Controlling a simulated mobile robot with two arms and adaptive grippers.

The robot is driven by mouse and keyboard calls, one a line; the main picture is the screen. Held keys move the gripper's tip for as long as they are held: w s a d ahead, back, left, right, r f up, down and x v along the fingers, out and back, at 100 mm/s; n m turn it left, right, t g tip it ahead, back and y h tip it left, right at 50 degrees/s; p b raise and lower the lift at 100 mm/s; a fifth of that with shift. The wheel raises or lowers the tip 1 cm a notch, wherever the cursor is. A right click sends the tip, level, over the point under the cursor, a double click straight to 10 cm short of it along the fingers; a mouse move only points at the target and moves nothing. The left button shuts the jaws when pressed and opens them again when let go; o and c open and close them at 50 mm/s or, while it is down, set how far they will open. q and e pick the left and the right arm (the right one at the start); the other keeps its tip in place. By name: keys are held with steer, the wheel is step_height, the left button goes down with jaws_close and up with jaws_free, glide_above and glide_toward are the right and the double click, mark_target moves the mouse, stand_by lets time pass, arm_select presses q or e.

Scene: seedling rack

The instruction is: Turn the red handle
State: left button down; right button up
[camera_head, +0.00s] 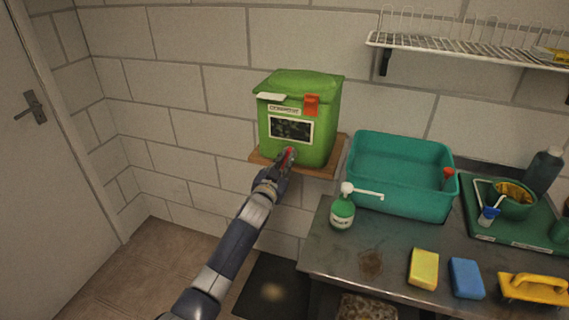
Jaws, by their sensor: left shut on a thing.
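A green box with a lid (327,130) stands on a small wooden shelf on the wall, with a dark window and a label on its front. The red handle (291,152) sits low on the box's front, below the window, and is mostly hidden by my gripper. My left gripper (288,157) reaches up from the bottom of the view and is shut on the red handle. An orange-red tab (311,104) hangs at the lid's front edge, above and apart from the gripper. My right gripper is not in view.
Right of the box, a metal counter (335,262) holds a teal basin (402,201), a green pump bottle (343,211), a yellow sponge (424,268) and a blue sponge (466,278). A white wire rack (460,48) hangs above. Open floor lies at lower left, before a door (50,160).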

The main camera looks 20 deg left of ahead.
arm_select(q)
steer(key=m+b, duration=0.1)
steer(key=m, duration=1.1)
steer(key=shift+r, duration=0.15)
steer(key=shift+m, duration=1.7)
steer(key=c, duration=1.7)
jaws_free()
steer(key=shift+w+f, duration=0.1)
steer(key=shift+f, duration=0.1)
steer(key=shift+s+a, duration=0.2)
steer(key=shift+s, duration=5.8)
